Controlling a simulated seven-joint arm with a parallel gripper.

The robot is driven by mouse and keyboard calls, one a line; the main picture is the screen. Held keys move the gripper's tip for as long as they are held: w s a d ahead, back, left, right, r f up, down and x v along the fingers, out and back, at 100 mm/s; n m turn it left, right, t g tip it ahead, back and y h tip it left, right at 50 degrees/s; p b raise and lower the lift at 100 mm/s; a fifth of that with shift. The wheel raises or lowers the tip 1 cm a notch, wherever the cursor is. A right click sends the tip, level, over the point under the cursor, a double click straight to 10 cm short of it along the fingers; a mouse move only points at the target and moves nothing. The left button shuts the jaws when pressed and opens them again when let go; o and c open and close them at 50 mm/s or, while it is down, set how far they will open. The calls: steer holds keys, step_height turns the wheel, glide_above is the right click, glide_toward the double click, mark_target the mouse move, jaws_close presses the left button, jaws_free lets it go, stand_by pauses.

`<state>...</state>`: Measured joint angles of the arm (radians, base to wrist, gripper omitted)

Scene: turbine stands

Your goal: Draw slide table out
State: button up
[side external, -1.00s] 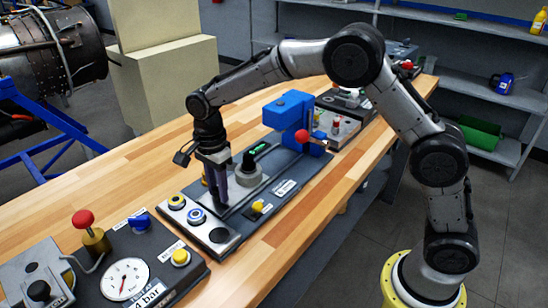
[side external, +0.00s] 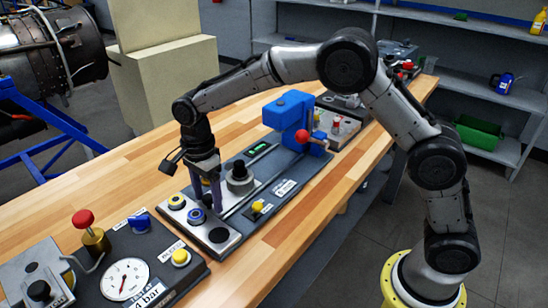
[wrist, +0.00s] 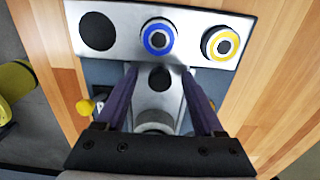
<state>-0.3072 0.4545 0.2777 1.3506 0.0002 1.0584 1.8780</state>
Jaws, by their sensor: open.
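The slide table (side external: 262,188) is a grey metal plate on the dark base of the blue press. It carries a round grey fixture with a dark top (side external: 239,179), which also shows in the wrist view (wrist: 155,121). My gripper (side external: 207,200) points down at the end of the table nearest the button panel. In the wrist view my gripper (wrist: 158,74) is open, with one purple finger on each side of a dark round knob (wrist: 160,79) at the table's end. I cannot tell whether the fingers touch it.
The button panel (side external: 200,228) has blue and yellow ringed buttons and a black one, close to my fingertips. The blue press (side external: 289,112) with a red-knobbed lever stands behind the table. A gauge stand (side external: 127,279) is at front left. Bare wooden bench (side external: 130,180) lies to the left.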

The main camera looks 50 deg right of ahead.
steer(key=shift+o, duration=0.7)
steer(key=shift+r, duration=3.55)
